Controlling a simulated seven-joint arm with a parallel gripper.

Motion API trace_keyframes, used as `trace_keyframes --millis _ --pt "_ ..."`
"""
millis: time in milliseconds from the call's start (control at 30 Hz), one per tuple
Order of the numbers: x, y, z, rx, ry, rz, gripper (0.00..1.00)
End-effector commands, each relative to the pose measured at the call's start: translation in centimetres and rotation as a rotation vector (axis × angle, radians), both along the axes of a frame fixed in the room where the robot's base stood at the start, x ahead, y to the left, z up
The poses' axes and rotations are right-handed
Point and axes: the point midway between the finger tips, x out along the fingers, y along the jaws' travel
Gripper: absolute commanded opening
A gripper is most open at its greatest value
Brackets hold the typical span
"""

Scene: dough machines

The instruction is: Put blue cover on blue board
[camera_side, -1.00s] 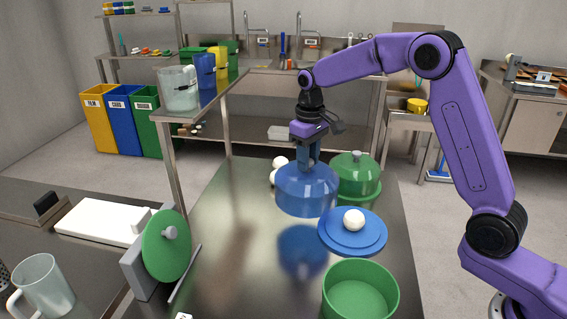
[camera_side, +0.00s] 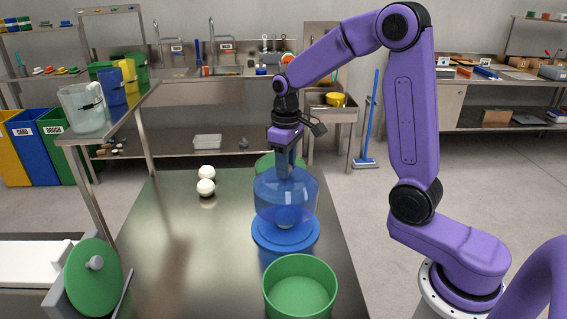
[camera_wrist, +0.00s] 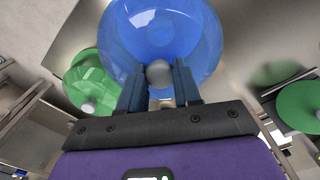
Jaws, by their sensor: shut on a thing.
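The clear blue cover (camera_side: 286,192) is upright over the blue board (camera_side: 286,241) in the side view. A pale ball shows through the cover's lower part, tinted blue. I cannot tell whether the cover's rim touches the board or hangs just above it. My gripper (camera_side: 286,172) points down from above and is shut on the cover's knob. In the wrist view the grey knob (camera_wrist: 159,73) sits between my fingers, and the blue cover (camera_wrist: 160,30) fills the upper middle. The board is hard to tell from the cover there.
An open green container (camera_side: 299,289) stands in front of the board. A green cover (camera_wrist: 92,80) is close behind the blue one. Two white balls (camera_side: 206,187) lie at the back left. A green disc lid (camera_side: 93,277) stands at the left. The middle-left tabletop is clear.

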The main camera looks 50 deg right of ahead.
Motion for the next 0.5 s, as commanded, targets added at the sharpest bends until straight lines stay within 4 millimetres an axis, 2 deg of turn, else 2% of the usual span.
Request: trace_keyframes --millis 167,500 --pt "0.0 0.0 -0.3 0.0 0.001 0.001 0.04" --pt "0.0 0.0 -2.2 0.0 0.002 0.001 0.04"
